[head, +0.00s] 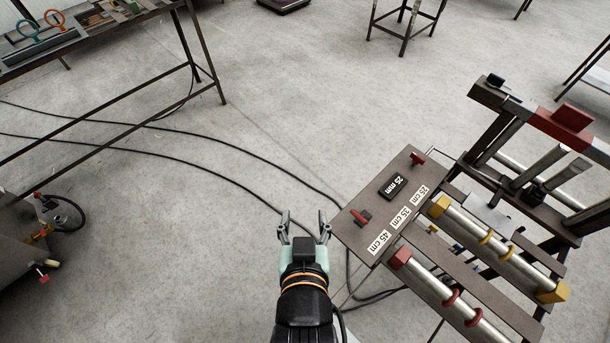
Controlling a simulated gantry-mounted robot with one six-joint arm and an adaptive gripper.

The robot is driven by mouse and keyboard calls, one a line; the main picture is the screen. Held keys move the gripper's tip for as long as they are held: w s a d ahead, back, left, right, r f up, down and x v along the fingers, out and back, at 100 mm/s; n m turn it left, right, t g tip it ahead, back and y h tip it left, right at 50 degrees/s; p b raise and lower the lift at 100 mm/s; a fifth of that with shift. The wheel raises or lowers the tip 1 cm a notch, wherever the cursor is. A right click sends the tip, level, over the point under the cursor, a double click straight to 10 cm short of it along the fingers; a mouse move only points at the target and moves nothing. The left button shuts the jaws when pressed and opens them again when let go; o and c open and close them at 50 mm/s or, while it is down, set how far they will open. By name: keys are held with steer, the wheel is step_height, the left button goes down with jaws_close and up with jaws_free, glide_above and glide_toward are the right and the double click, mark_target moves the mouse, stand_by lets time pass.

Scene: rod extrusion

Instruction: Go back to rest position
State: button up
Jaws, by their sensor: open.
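My gripper (304,230) shows in the head view at the lower middle. Its two fingers are spread apart with nothing between them. It is over the bare floor, just left of the brown rack plate (407,165). The right finger appears close to the plate's left corner; I cannot tell the gap in height.
Black cables (200,152) cross the floor. A workbench (95,35) stands upper left. The middle floor is open.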

step_height(320, 180, up, 24)
steer(key=p, duration=2.3)
steer(key=shift+d+r+p, duration=0.15)
steer(key=shift+p, duration=0.15)
